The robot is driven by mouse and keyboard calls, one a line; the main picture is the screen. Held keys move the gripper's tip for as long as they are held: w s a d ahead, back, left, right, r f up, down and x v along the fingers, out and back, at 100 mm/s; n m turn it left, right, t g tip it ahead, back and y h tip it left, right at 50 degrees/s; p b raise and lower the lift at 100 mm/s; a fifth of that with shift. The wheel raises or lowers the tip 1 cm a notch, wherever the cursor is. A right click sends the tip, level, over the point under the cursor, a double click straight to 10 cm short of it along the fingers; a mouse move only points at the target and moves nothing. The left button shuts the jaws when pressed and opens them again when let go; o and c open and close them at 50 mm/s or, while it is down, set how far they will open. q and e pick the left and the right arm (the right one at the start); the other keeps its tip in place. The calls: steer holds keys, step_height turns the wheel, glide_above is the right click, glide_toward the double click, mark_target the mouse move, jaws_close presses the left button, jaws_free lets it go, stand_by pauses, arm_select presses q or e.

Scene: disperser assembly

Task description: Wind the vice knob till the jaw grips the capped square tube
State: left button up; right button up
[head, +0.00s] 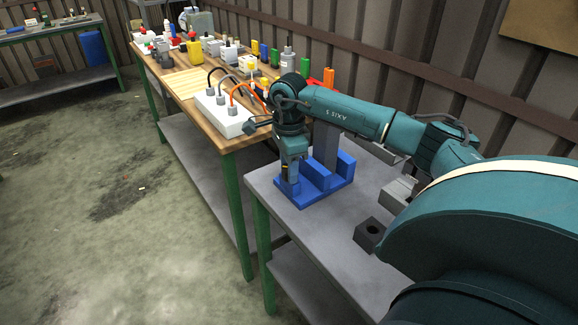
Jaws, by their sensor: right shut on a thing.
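The blue vice (322,189) sits on the near grey table. A grey square tube (326,146) stands upright in it; my right arm crosses in front of its top, so a cap cannot be made out. My right gripper (291,180) points down at the left end of the vice. It is shut on the vice knob, which is mostly hidden by the fingers. Whether the jaw touches the tube cannot be told from here. My left gripper is out of view.
A dark block with a round hole (370,234) and a light grey part (400,190) lie to the right on the table. The grey table's front left is clear.

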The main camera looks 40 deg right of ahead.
steer(key=m, duration=0.5)
steer(key=shift+m, duration=0.3)
steer(key=shift+d+m+p, duration=0.1)
steer(key=shift+m+p, duration=0.35)
steer(key=shift+m, duration=1.85)
steer(key=o, duration=1)
step_height(320, 180, up, 13)
steer(key=shift+r+b, duration=0.1)
steer(key=shift+b, duration=0.4)
